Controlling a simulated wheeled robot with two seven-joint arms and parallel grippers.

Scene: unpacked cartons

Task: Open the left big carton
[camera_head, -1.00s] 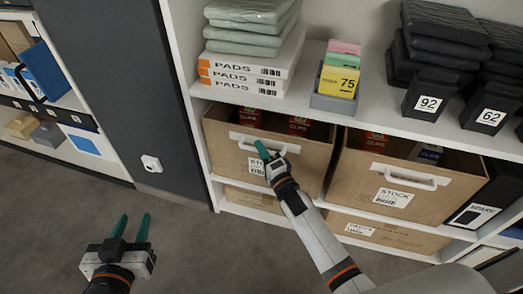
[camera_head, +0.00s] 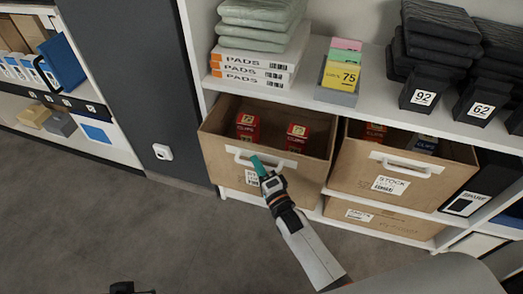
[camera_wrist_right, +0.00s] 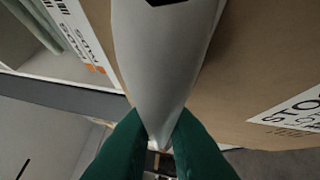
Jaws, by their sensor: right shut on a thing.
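The left big carton (camera_head: 224,164) is an open-topped brown box on the shelf below the pads, pulled out past the shelf front. Two red boxes (camera_head: 248,126) are visible inside it. My right gripper (camera_head: 258,166) is shut on the white handle (camera_head: 285,161) on its front, near the handle's middle. In the right wrist view the white handle (camera_wrist_right: 165,60) runs between the green fingers (camera_wrist_right: 160,140), beside the brown carton front (camera_wrist_right: 240,85). Only a dark bit of my left gripper shows at the bottom edge of the head view; its fingers are not clear.
A second carton (camera_head: 356,182) with a similar handle stands close to the right. Lower cartons (camera_head: 375,219) lie beneath. Pads (camera_head: 262,68), a grey holder with cards (camera_head: 338,92) and black stacks (camera_head: 425,60) sit on the shelf above. The floor (camera_head: 110,220) in front is clear.

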